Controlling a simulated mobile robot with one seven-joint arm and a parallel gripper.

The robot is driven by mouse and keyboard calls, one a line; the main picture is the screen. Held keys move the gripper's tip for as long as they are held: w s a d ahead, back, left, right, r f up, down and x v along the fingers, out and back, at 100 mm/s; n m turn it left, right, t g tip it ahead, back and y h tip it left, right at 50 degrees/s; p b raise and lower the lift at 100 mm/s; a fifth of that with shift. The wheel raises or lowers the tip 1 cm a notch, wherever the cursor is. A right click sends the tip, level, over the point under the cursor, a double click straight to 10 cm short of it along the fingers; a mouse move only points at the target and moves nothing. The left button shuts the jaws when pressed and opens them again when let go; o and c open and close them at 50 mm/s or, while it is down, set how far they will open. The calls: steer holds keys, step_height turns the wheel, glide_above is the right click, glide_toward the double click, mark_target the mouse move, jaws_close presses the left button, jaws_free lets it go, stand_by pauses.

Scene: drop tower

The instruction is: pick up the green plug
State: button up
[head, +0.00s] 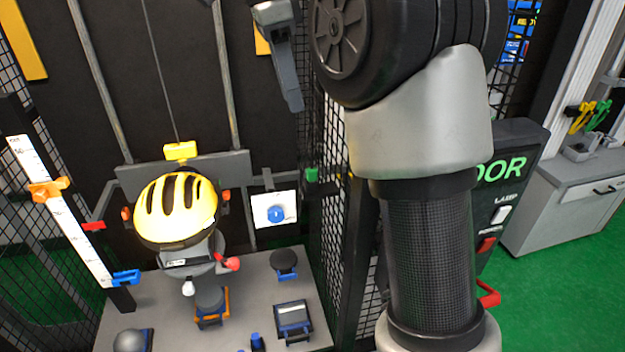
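A small green piece (312,174) sits at the mesh edge to the right of the white panel, and it may be the green plug. It is too small to make out its shape. My arm covers much of the right centre and hides what is behind.
A grey table (255,290) holds several blue-trimmed devices. A yellow helmet (177,208) stands over it. A black mesh wall (330,250) borders the table. A grey cabinet (575,200) stands right on clear green floor.

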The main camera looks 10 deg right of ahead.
steer(key=a+h, duration=0.2)
steer(key=a, duration=0.2)
steer(key=b, duration=0.3)
glide_above(311, 168)
steer(key=a, duration=0.3)
step_height(311, 168, down, 11)
steer(key=b+x, duration=0.1)
steer(key=x, duration=0.3)
steer(key=shift+d+f, duration=0.15)
steer(key=shift+d, duration=0.1)
steer(key=shift+d+f, duration=0.2)
steer(key=shift+f, duration=0.3)
jaws_close()
